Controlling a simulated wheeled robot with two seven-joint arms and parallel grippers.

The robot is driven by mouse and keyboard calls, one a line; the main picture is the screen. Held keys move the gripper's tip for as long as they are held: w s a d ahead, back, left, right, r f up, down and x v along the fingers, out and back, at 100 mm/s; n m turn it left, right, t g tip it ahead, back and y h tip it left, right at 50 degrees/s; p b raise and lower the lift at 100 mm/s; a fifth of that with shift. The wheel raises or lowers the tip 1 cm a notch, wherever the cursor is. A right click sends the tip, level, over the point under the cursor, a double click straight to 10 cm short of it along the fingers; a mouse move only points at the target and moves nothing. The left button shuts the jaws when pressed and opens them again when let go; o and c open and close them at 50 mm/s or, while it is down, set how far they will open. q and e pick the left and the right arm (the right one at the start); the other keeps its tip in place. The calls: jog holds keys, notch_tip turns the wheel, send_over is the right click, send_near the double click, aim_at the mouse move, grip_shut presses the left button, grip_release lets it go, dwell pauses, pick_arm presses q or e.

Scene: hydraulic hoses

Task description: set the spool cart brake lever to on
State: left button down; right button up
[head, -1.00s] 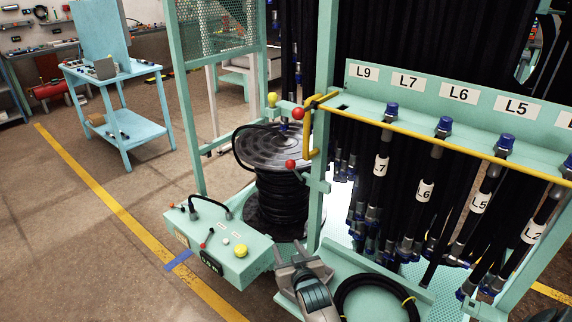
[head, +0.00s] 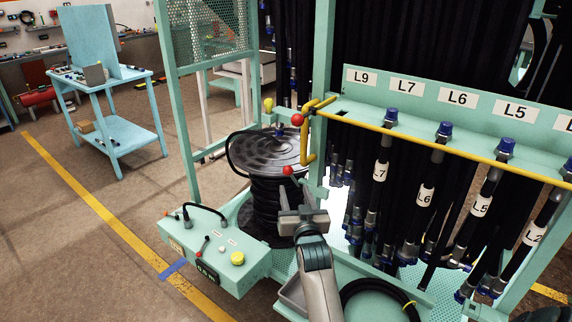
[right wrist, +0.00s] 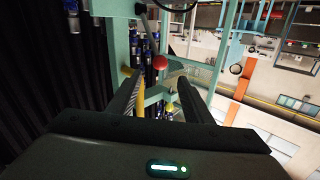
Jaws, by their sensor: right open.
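The spool cart holds a reel of black hose (head: 275,190) under a dark round flange. A lever with a red ball knob (head: 288,171) sits by the cart's green post, beside the reel. A second red ball (head: 297,120) is higher on the same post. I cannot read any on or off mark. My right gripper (head: 301,208) is open and empty just below the lower red knob. In the right wrist view a red knob (right wrist: 160,62) shows beyond the gap between the fingertips (right wrist: 160,88), apart from them. My left gripper is not in view.
A yellow rail (head: 440,147) runs in front of hanging labelled hoses on the right. A green control box (head: 215,255) with a yellow button stands at lower left. A coiled black hose (head: 375,292) lies right of my arm. Open floor lies left.

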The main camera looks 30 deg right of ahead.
aim_at(293, 178)
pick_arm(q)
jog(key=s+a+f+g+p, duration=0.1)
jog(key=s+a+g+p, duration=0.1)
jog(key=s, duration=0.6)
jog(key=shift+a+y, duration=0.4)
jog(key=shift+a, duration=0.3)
pick_arm(e)
jog(key=x, duration=1.6)
jog(key=shift+w, duration=0.3)
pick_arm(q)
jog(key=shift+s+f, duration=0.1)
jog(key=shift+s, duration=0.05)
pick_arm(e)
grip_shut()
